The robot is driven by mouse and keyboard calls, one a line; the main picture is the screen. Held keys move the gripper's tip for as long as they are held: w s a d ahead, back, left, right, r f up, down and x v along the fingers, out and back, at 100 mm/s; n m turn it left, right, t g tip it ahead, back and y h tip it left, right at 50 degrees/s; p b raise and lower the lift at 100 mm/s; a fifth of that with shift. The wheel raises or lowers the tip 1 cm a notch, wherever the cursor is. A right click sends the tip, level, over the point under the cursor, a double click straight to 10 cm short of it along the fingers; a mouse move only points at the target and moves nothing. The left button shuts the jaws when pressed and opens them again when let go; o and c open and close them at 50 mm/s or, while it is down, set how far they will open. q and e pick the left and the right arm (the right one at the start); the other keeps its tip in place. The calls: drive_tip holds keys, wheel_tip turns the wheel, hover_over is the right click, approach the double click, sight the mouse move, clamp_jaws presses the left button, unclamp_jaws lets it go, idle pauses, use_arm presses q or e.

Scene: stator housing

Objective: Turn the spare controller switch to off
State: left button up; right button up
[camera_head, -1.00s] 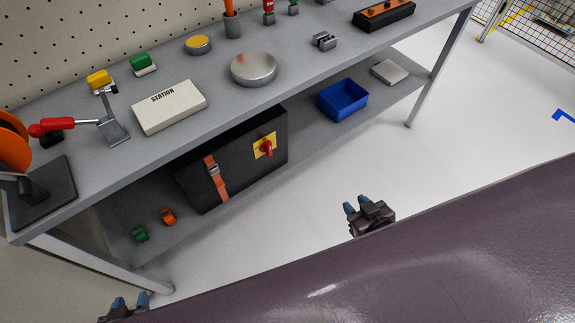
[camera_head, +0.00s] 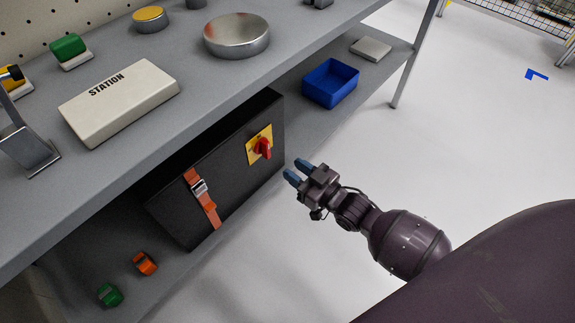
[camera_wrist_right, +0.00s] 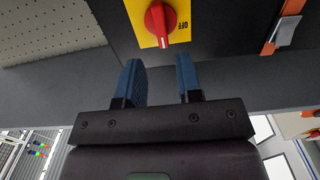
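A red rotary switch (camera_head: 263,148) on a yellow plate (camera_head: 252,155) is fixed to the front of a black box (camera_head: 232,182) on the lower shelf. In the right wrist view the red knob (camera_wrist_right: 160,22) sits upright on its yellow plate, with the word OFF, seen upside down, at its right. My right gripper (camera_head: 298,172) is open and empty, to the right of the switch in the head view. In the wrist view its two blue fingertips (camera_wrist_right: 160,75) stand apart just below the knob, not touching it. My left gripper is out of view.
An orange strap with a metal buckle (camera_head: 200,192) wraps the black box. A blue bin (camera_head: 331,84) and a grey block (camera_head: 371,48) sit farther along the lower shelf. Orange (camera_head: 145,263) and green (camera_head: 110,295) parts lie at the near end. The tabletop (camera_head: 140,150) overhangs the box.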

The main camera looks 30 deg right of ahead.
sight(269, 152)
drive_tip(key=b+x, duration=0.1)
drive_tip(key=x, duration=0.2)
drive_tip(key=shift+w+a, duration=0.2)
drive_tip(key=shift+w, duration=0.15)
drive_tip(key=shift+b+x, duration=0.65)
drive_tip(key=shift+x, duration=1.2)
drive_tip(key=shift+w+r, duration=0.15)
drive_tip(key=shift+w, duration=0.15)
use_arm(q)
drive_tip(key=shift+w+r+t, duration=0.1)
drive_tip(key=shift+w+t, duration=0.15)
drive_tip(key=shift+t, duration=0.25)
